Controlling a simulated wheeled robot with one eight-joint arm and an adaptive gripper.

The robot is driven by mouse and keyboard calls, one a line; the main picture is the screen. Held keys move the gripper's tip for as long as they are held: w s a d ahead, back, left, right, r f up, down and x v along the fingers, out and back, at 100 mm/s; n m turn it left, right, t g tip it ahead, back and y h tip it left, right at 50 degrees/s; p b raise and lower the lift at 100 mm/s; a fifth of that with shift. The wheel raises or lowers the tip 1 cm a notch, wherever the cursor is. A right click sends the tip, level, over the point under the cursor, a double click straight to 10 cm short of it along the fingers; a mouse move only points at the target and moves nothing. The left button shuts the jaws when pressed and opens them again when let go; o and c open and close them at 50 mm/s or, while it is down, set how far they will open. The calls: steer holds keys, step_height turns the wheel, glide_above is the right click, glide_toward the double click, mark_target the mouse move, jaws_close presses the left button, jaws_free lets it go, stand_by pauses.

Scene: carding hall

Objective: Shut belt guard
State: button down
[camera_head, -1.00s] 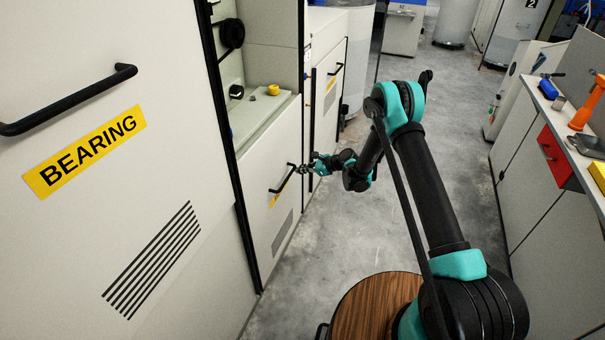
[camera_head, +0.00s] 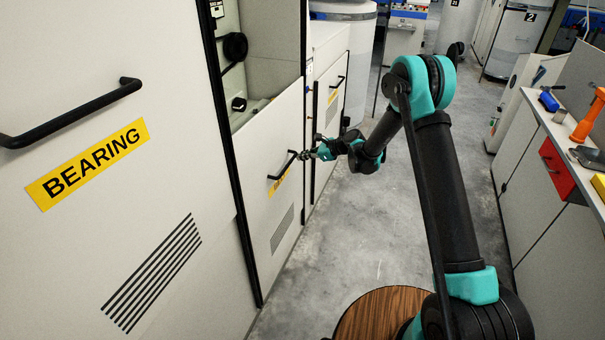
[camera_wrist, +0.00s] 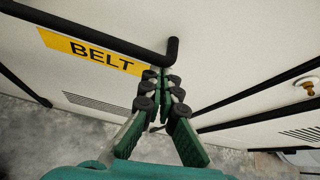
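The belt guard (camera_head: 257,207) is the pale panel low in the machine front, with a black bar handle (camera_head: 281,168) and a yellow label. The wrist view shows its BELT label (camera_wrist: 92,51) and the handle (camera_wrist: 85,32) up close. The opening above the guard's top edge still shows part of the inside. My gripper (camera_head: 304,155) is at the handle's far end. In the wrist view my gripper (camera_wrist: 162,76) has its fingers drawn together, tips at or touching the handle's end. I see nothing clearly held between them.
A larger panel labelled BEARING (camera_head: 88,165), with its own handle (camera_head: 75,115), stands at the left. A workbench (camera_head: 535,180) with a red drawer (camera_head: 556,168) and tools runs along the right. The concrete floor (camera_head: 385,235) between them is clear.

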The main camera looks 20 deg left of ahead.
step_height(320, 180, up, 51)
steer(key=shift+a+r, duration=0.1)
steer(key=d, duration=1)
steer(key=s+d+f+n+t+h, duration=0.1)
steer(key=s+d+f+n+h, duration=0.3)
steer(key=d+f, duration=0.7)
steer(key=s+d+f+n+h, duration=0.3)
steer(key=s+d+f+n, duration=0.3)
steer(key=s+d+f, duration=0.8)
steer(key=s+d+f+n+t+h, duration=0.1)
steer(key=s+d+f+n+h, duration=0.3)
steer(key=s+d+f, duration=1)
steer(key=s+f+n, duration=0.3)
steer(key=s+f, duration=0.1)
steer(key=shift+d+h, duration=0.15)
steer(key=shift+h, duration=0.15)
